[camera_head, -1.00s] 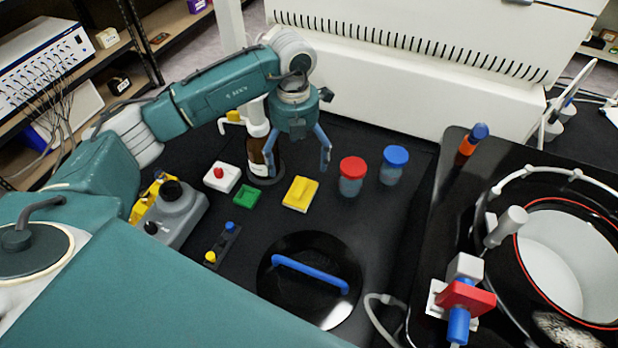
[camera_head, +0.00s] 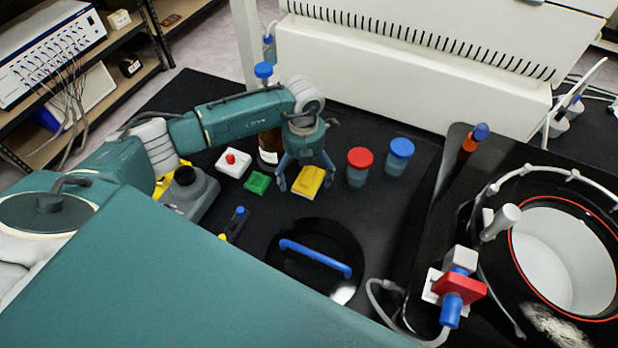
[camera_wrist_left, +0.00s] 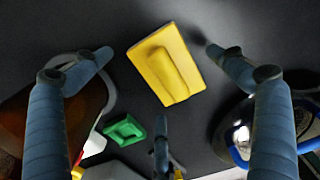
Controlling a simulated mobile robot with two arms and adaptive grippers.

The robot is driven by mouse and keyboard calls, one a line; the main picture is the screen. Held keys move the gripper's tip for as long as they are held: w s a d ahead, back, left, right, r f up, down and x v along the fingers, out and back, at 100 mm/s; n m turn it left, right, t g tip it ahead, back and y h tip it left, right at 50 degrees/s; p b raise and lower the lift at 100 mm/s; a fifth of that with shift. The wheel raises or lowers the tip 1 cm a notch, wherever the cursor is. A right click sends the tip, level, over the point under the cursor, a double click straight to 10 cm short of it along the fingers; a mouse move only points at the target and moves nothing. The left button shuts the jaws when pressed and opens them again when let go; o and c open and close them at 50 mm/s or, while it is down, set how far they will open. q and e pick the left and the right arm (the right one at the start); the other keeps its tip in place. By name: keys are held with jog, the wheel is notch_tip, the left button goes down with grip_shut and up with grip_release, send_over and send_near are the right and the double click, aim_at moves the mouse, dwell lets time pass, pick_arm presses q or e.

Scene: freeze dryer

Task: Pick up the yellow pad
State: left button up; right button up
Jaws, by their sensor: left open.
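The yellow pad (camera_head: 308,182) lies flat on the black table, a rectangle with a raised grip on top. It also shows in the left wrist view (camera_wrist_left: 168,66), tilted, with the raised grip along its middle. My left gripper (camera_head: 305,182) is open over the pad. In the left wrist view its fingers (camera_wrist_left: 165,66) stand apart on either side of the pad, not touching it. How far the fingertips are above the table is hard to tell. My right gripper is not in view.
A small green pad (camera_head: 257,183) and a white box with a red button (camera_head: 233,161) lie to the left. A red-capped jar (camera_head: 358,166) and a blue-capped jar (camera_head: 399,157) stand to the right. A black lid with a blue handle (camera_head: 316,259) is in front. A brown bottle (camera_head: 268,147) stands behind.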

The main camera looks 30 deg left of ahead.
pick_arm(q)
jog(key=c, duration=1.3)
jog(key=shift+r, duration=0.1)
notch_tip(320, 180, up, 20)
jog(key=b, duration=0.4)
jog(key=shift+o, duration=1.2)
jog(key=shift+c, duration=0.5)
